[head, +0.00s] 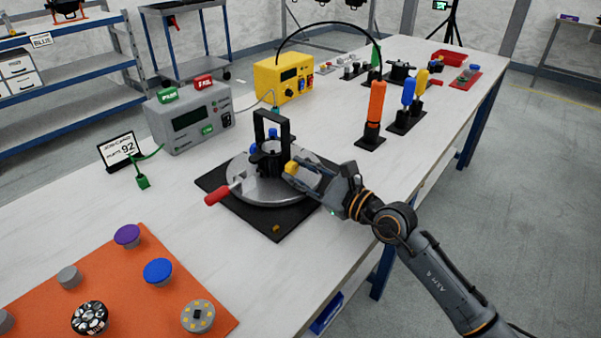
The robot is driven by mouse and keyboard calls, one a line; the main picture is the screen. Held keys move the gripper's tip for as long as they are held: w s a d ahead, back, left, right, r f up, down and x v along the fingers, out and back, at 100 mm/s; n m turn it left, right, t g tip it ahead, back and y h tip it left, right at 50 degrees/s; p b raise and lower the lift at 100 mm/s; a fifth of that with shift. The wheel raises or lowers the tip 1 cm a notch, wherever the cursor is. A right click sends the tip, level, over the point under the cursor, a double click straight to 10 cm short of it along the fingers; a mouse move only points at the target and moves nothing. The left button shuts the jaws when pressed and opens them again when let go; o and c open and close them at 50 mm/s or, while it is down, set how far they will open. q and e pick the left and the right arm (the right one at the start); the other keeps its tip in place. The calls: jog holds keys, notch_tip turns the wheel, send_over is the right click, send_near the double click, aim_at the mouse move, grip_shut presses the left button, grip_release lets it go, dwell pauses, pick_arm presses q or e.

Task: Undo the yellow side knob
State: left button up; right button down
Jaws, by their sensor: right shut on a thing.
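The yellow side knob (290,167) is on the right side of the black yoke (286,133), which stands upright on a round silver turntable (240,165). My right gripper (294,174) reaches in from the right and is shut on the yellow knob. Its fingers partly hide the knob's right side and its stem. A blue knob (252,136) shows on the far left of the yoke. A dark can body sits inside the yoke. My left gripper is not in view.
The turntable has a red handle (217,195) at its left and rests on a black base plate (270,225). A grey tester (188,118) and a yellow box (283,78) stand behind. An orange mat (110,275) with several round parts lies front left. An orange-handled tool (376,103) stands to the right.

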jog(key=c, duration=1)
grip_release()
